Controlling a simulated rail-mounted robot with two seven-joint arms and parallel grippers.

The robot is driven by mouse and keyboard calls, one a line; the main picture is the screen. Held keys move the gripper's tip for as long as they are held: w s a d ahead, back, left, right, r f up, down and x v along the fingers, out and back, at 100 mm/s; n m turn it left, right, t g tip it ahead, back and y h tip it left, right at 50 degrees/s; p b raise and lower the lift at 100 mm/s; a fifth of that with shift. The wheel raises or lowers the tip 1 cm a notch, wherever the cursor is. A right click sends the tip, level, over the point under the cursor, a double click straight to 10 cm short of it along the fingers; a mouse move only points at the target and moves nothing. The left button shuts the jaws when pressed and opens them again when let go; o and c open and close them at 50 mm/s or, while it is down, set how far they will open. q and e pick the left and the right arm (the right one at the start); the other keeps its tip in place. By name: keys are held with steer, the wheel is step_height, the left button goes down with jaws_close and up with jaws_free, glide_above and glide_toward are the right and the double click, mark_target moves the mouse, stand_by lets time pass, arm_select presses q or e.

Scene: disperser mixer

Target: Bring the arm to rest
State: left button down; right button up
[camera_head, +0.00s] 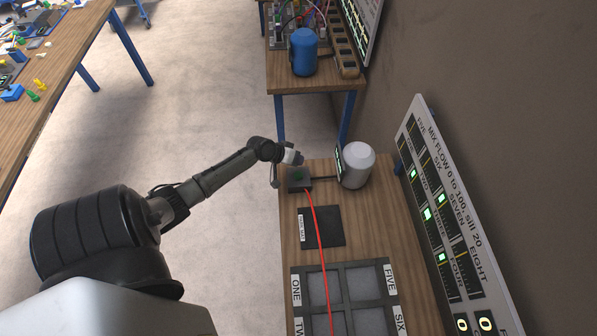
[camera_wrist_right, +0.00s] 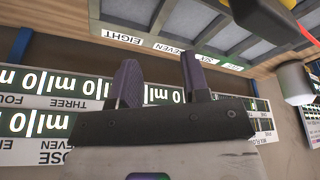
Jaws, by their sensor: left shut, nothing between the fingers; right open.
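My left arm reaches in from the left in the head view. Its small left gripper (camera_head: 299,160) is shut and empty, just above or beside a dark block (camera_head: 299,181) with a green patch, near the far end of the bench; I cannot tell whether they touch. My right gripper (camera_wrist_right: 160,65) shows only in the right wrist view, its two dark fingers apart with nothing between them. Behind its fingers are a label strip and upside-down display panels.
A grey-white rounded device (camera_head: 356,165) stands right of the block. A red cable runs over a dark mat (camera_head: 321,227) and a compartment tray (camera_head: 338,268). A panel (camera_head: 455,215) stands on the right. A blue canister (camera_head: 304,53) sits on a farther table. Open floor lies left.

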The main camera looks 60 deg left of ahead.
stand_by(0.5)
stand_by(0.3)
arm_select(q)
steer(key=shift+s+d+f+m+g, duration=0.3)
steer(key=shift+s+f+m+g, duration=0.4)
steer(key=shift+s+g, duration=0.3)
steer(key=s+d+r+m+g+y+p, duration=0.1)
steer(key=s+d+r+m+p, duration=0.2)
steer(key=d+r, duration=0.4)
steer(key=s+d+r+m+y+p, duration=0.1)
steer(key=s+d+r+m, duration=0.1)
steer(key=s+d+r, duration=0.55)
steer(key=s+d+r+m+g+y+p, duration=0.1)
steer(key=s+d+r+m+p, duration=0.3)
steer(key=d, duration=0.6)
steer(key=s+d+n+g+h+p, duration=0.1)
steer(key=s+d, duration=0.3)
steer(key=s, duration=0.1)
steer(key=shift+r+n, duration=0.25)
steer(key=shift+n, duration=0.15)
